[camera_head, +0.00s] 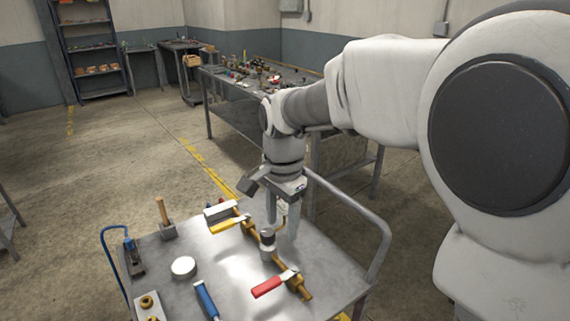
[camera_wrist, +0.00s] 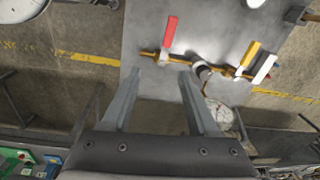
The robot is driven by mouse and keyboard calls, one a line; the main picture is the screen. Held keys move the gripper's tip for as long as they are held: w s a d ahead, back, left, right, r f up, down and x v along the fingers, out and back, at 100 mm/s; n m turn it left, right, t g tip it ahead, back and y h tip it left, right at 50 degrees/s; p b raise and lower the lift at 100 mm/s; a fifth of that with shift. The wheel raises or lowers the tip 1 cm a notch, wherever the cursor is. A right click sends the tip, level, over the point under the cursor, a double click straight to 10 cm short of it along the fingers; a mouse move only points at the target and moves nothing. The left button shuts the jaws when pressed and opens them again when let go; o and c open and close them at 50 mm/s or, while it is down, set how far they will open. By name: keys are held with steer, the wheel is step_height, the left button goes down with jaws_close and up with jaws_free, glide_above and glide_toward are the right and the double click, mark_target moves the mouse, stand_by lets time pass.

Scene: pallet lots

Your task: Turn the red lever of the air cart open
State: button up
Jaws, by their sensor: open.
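The red lever (camera_head: 268,286) sits on a brass pipe (camera_head: 250,240) on the metal cart top (camera_head: 235,262), at the pipe's near end. In the wrist view the red lever (camera_wrist: 170,34) points away from the pipe (camera_wrist: 150,54), roughly square to it. A yellow lever (camera_head: 226,225) and a white lever (camera_head: 221,209) sit toward the pipe's far end. My gripper (camera_head: 282,230) points down over the cart's right side, open and empty. In the wrist view its fingertips (camera_wrist: 160,74) are apart from the red lever, below it in the picture.
A white disc (camera_head: 184,267), blue-handled tool (camera_head: 206,300) and wooden-handled tool (camera_head: 163,212) occupy the cart's left part. A rail (camera_head: 378,225) bounds the right. A cluttered workbench (camera_head: 235,92) stands behind.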

mark_target(267, 284)
steer(key=shift+m+g, duration=0.4)
steer(key=shift+m, duration=0.4)
steer(key=a+f, duration=0.1)
steer(key=f, duration=0.6)
steer(key=w+a+f+b, duration=0.1)
steer(key=f, duration=0.6)
steer(key=a+f+b, duration=0.1)
steer(key=a+f, duration=0.1)
steer(key=f, duration=0.5)
steer(key=shift+w, duration=0.25)
jaws_close()
